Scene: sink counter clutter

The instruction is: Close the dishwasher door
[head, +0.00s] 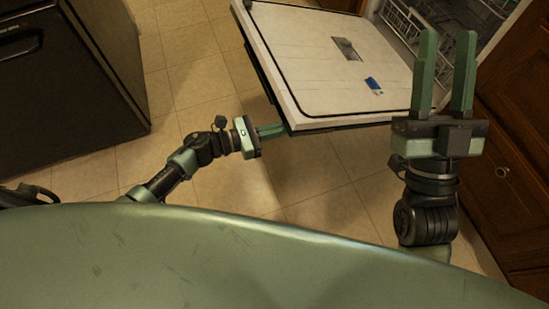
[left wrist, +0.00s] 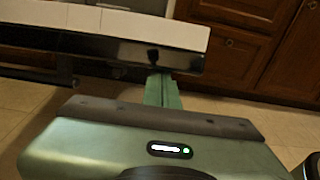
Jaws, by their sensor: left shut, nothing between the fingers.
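The dishwasher door (head: 330,62) is folded down and open, its white inner face up, with the dishwasher's racks (head: 420,30) behind it at the top right. My left gripper (head: 283,130) is shut and empty, its fingertips at the door's near left corner and partly under its edge. In the left wrist view the shut fingers (left wrist: 162,84) reach up to the door's dark edge (left wrist: 120,47); I cannot tell whether they touch it. My right gripper (head: 447,70) is raised with its two fingers apart, open and empty, in front of the door's right side.
A dark appliance or cabinet (head: 70,85) stands at the left. Brown wooden cabinets (head: 515,130) with round knobs stand at the right. The tiled floor (head: 190,75) is clear between the dark appliance and the door.

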